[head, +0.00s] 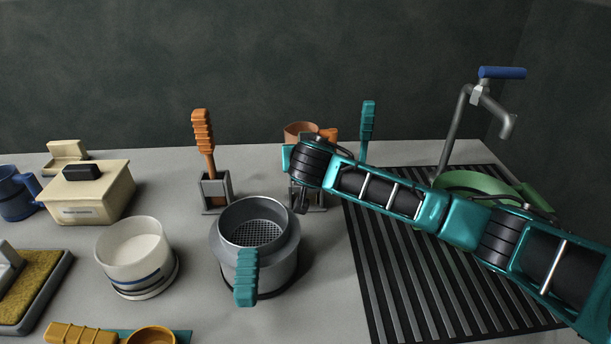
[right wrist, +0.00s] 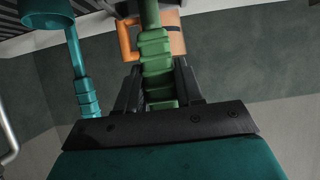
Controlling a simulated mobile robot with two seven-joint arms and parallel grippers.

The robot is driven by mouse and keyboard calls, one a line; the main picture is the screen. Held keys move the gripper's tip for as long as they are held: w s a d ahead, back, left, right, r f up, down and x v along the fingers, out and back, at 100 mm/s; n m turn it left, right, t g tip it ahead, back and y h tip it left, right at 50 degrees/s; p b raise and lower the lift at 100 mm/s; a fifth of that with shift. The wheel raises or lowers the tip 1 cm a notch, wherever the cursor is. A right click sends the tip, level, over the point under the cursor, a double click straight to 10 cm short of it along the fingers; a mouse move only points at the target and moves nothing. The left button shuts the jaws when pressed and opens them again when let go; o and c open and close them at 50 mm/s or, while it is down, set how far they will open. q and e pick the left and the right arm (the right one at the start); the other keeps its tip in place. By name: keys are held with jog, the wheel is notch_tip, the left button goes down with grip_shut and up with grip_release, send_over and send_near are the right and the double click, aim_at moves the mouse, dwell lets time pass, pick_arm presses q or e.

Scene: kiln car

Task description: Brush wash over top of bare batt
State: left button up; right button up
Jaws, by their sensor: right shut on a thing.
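My right gripper (head: 302,190) reaches in from the right over a grey holder (head: 320,196) at the back middle of the counter. In the right wrist view the right gripper (right wrist: 158,78) is shut on a green ribbed handle (right wrist: 157,62). The working end of this green tool is out of sight, so I cannot tell whether it is the brush. In the head view my arm hides the green tool. I cannot make out a bare batt. A white tub with a blue stripe (head: 133,250) stands front left; its contents are unclear. My left gripper is not in view.
A grey sieve pot (head: 284,248) with a teal handle stands in front of my gripper. An orange-handled tool (head: 203,135) stands in a holder to its left. Behind are an orange mug (head: 300,130) and a teal handle (head: 368,125). A slatted rack (head: 400,300) and tap (head: 462,115) are right.

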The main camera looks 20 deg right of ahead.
grip_shut()
jog(key=shift+r, duration=0.15)
jog(key=shift+r+p, duration=0.9)
jog(key=shift+p, duration=0.1)
jog(key=shift+r, duration=0.1)
